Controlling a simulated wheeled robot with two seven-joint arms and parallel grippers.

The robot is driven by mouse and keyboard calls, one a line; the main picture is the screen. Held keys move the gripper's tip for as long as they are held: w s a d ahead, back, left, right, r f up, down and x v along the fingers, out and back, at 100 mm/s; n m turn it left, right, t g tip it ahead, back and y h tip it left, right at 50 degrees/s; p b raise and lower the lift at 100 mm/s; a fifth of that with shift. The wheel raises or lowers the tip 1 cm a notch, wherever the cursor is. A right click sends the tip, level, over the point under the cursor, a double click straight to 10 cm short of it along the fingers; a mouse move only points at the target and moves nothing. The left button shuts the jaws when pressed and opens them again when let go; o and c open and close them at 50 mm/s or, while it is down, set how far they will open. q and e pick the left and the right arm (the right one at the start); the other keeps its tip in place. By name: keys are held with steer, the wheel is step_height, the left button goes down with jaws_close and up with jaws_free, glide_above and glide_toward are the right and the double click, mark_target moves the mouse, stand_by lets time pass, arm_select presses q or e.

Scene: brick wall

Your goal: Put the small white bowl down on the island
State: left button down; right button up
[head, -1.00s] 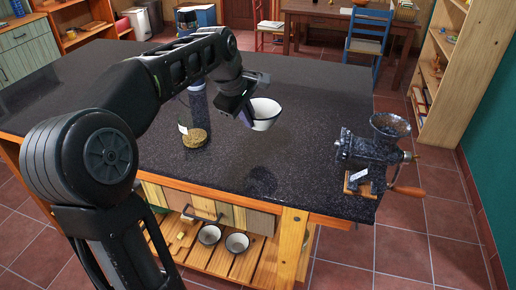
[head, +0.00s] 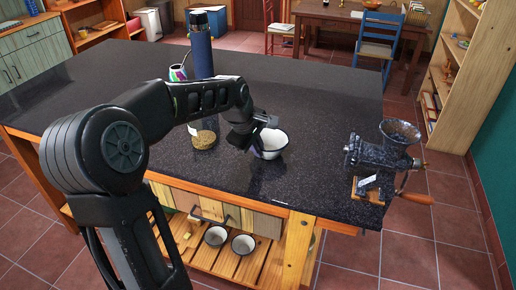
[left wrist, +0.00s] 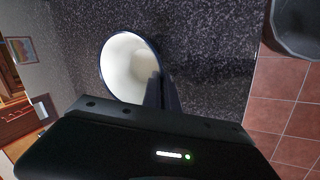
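The small white bowl (head: 274,145) has a dark rim and is upright over the island (head: 330,105), a wooden unit with a dark speckled top. My left gripper (head: 257,147) is at the bowl's left side. In the left wrist view the fingers (left wrist: 162,92) close over the rim of the bowl (left wrist: 125,65), one inside and one outside. The bowl is at or very near the top; I cannot tell whether it touches. My right gripper is not in view.
A speckled grinder (head: 382,155) with a wooden handle stands at the island's right edge. A jar (head: 204,139), a blue bottle (head: 201,50) and a colourful vessel (head: 178,73) stand left and behind. Two bowls (head: 216,236) sit on the lower shelf. The top's middle right is clear.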

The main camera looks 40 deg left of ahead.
arm_select(q)
steer(key=shift+f, duration=0.2)
steer(key=c, duration=1.6)
jaws_free()
steer(key=shift+c, duration=0.2)
steer(key=shift+r, duration=0.1)
steer(key=shift+s+r, duration=0.2)
steer(key=shift+r, duration=0.3)
steer(key=v, duration=1.1)
steer(key=shift+b, duration=0.3)
